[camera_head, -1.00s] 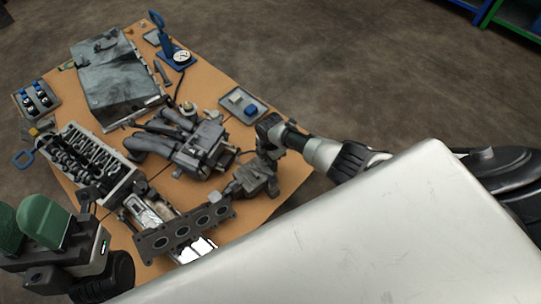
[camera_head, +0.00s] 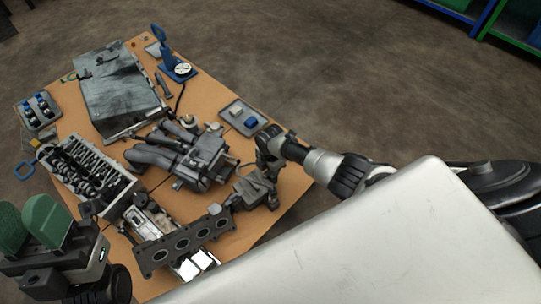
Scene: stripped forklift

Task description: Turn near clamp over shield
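A large grey, scuffed sheet-metal panel (camera_head: 122,92), probably the shield, lies at the far left of the wooden table. I cannot pick out the near clamp for certain. My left gripper (camera_head: 28,228) is at the lower left, off the table's near left edge. Its two green pads stand apart with nothing seen between them. My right gripper (camera_head: 265,160) reaches in from the right over the table's right side, well away from the panel. It is dark and overlaps a grey metal part (camera_head: 255,187), so its fingers and any contact are unclear.
The table (camera_head: 262,229) is crowded: a cylinder head (camera_head: 88,175), a manifold-like part (camera_head: 190,155), a flat gasket (camera_head: 185,241), a small tray (camera_head: 232,109) and a blue gauge stand (camera_head: 179,69). A tray of small cylinders (camera_head: 38,110) is at the left edge. Bare floor surrounds the table.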

